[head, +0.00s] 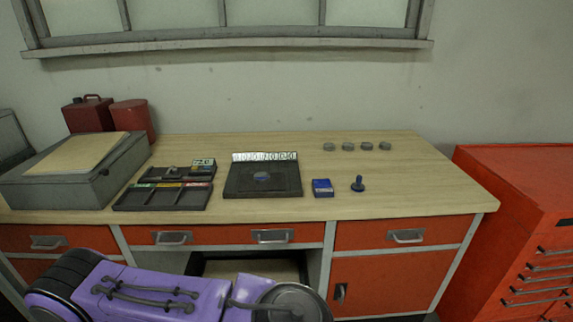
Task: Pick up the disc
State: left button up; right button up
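Several small grey discs stand in a row at the back right of the wooden bench top, the leftmost disc (329,147) and the rightmost disc (385,146) among them. Another small grey-blue round piece (262,177) lies on a dark square plate (285,189) in the middle of the bench. I cannot tell which of these is the disc named in the task. Neither of my grippers is in view. Only a purple arm link of mine shows at the bottom left, below the bench front, and it touches none of the discs.
A blue box (322,188) and a blue-handled stamp-like tool (358,184) stand right of the plate. Dark trays (163,197) and a grey case (75,180) fill the left. A red cabinet (515,220) stands beyond the bench's right end. The bench's right front is clear.

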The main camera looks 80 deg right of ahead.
aim_at(260, 178)
jog(key=z, duration=2.55)
